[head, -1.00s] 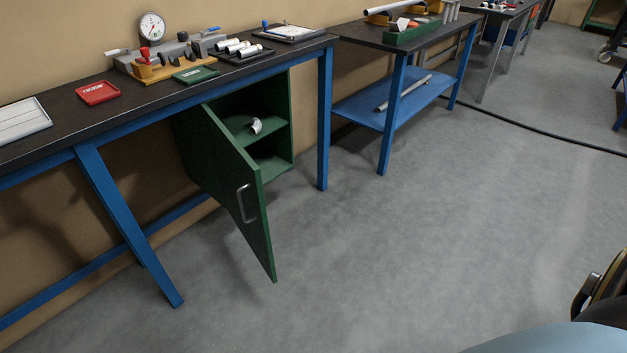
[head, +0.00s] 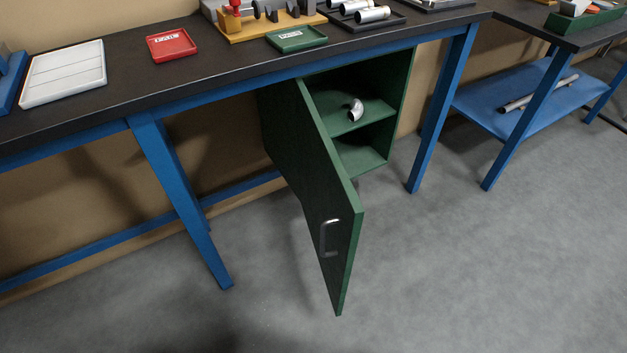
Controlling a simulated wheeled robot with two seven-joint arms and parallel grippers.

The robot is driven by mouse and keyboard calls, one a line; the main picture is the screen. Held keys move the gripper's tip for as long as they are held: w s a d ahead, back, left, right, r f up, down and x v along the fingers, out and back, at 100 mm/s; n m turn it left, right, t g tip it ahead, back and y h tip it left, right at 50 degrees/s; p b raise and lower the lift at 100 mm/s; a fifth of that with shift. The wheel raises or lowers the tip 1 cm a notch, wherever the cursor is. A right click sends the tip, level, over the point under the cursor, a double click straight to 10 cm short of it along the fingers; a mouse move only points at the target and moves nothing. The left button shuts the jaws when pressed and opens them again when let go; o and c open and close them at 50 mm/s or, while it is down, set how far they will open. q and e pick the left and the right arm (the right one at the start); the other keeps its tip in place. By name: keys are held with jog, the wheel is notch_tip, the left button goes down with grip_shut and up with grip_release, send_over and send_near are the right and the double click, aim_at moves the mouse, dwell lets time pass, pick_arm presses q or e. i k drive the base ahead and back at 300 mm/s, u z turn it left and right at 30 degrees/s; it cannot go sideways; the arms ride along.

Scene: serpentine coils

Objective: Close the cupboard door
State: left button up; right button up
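The green cupboard (head: 408,85) hangs under the black-topped workbench, with its front open. Its green door (head: 318,185) stands wide open and juts out toward me, hinged on the left side. A metal bar handle (head: 328,238) is on the door near its free edge. A shelf (head: 350,117) inside holds a curved silver pipe piece (head: 355,110). Neither of my grippers shows in the head view.
The workbench (head: 110,100) has blue legs (head: 185,205), one left of the door and one (head: 443,110) right of the cupboard. Trays and a fixture stand on top. A second blue bench (head: 530,100) is at right. The grey floor (head: 480,280) before the door is clear.

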aim_at(334, 212)
jog(key=k, duration=1.3)
jog(key=u, duration=0.3)
jog(key=i, duration=0.8)
jog(key=u, duration=0.05)
